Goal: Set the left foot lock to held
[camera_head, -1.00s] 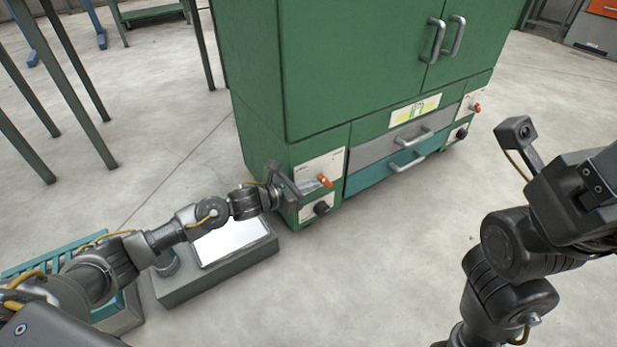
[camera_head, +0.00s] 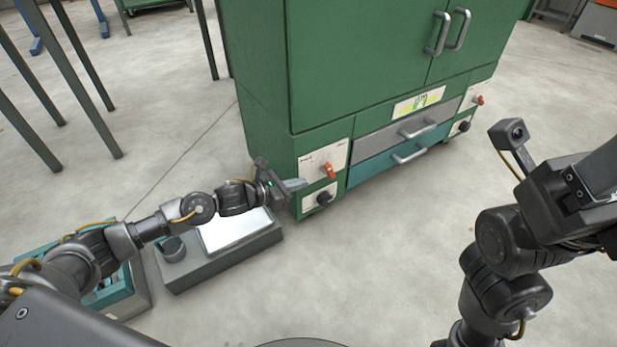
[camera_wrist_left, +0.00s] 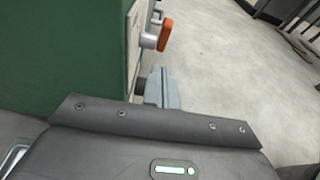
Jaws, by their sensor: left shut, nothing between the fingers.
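The green cabinet's left front corner carries a pale panel with an orange lever (camera_head: 328,171), and a smaller plate below it with a black knob (camera_head: 323,198). I cannot read which of them is the foot lock. The lever slants slightly down to the right; it also shows in the left wrist view (camera_wrist_left: 166,35). My left gripper (camera_head: 297,184) is shut and empty, just left of the panel and apart from the lever. In the left wrist view its closed fingers (camera_wrist_left: 162,88) lie below the lever, beside the dark knob (camera_wrist_left: 140,88). My right gripper's fingers are not visible.
The cabinet (camera_head: 370,75) has two drawers and a matching orange lever (camera_head: 479,100) on its right. A low grey box with a white top (camera_head: 232,228) lies under my left forearm. A teal crate (camera_head: 108,290) is at lower left. Floor in front is clear.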

